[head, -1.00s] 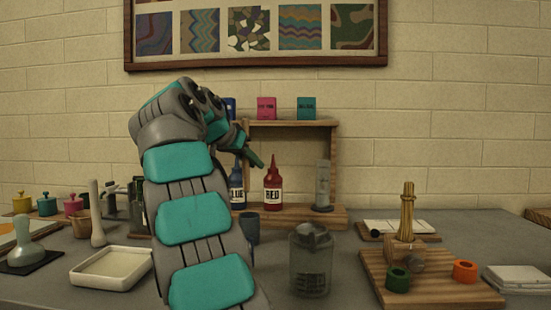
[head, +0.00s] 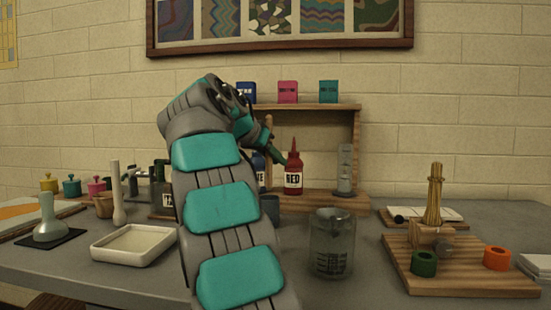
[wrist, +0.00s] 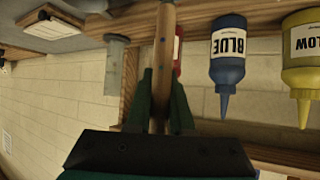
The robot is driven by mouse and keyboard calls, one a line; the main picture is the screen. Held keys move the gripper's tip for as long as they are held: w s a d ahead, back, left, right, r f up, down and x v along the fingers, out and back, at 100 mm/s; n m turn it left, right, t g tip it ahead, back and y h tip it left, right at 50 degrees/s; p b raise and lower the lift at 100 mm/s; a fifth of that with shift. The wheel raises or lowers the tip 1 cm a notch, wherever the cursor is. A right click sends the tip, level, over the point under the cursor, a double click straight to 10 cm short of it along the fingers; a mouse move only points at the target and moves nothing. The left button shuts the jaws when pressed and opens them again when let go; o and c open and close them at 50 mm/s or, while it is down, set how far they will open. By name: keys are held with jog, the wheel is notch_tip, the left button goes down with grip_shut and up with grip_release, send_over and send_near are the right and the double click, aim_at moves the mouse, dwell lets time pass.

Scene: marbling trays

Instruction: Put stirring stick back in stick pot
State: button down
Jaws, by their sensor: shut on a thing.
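My gripper (wrist: 162,95) is shut on a tan wooden stirring stick (wrist: 165,50), which runs up between the green fingers in the wrist view. In the head view my gripper (head: 271,146) is in the air in front of the shelf, just left of the red bottle. The stick is mostly hidden there by the arm. A small blue-grey cup (head: 270,207) stands on the table beside my arm, partly covered by it; I cannot tell for sure whether it is the stick pot.
A red bottle (head: 293,170) and a grey cylinder (head: 345,170) stand on the wooden shelf (head: 310,200). A glass beaker (head: 331,243) is in front. A white tray (head: 133,262) lies left, a wooden board (head: 460,278) right. The wrist view shows a blue bottle (wrist: 227,65).

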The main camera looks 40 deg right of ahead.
aim_at(267, 181)
jog(key=shift+f+b, duration=3.4)
jog(key=shift+f, duration=0.4)
jog(key=c, duration=0.7)
grip_release()
jog(key=p+v, duration=0.1)
jog(key=v, duration=0.6)
jog(key=shift+a+r, duration=0.2)
jog(key=shift+r, duration=0.05)
jog(key=shift+s+a, duration=0.1)
jog(key=shift+a, duration=0.05)
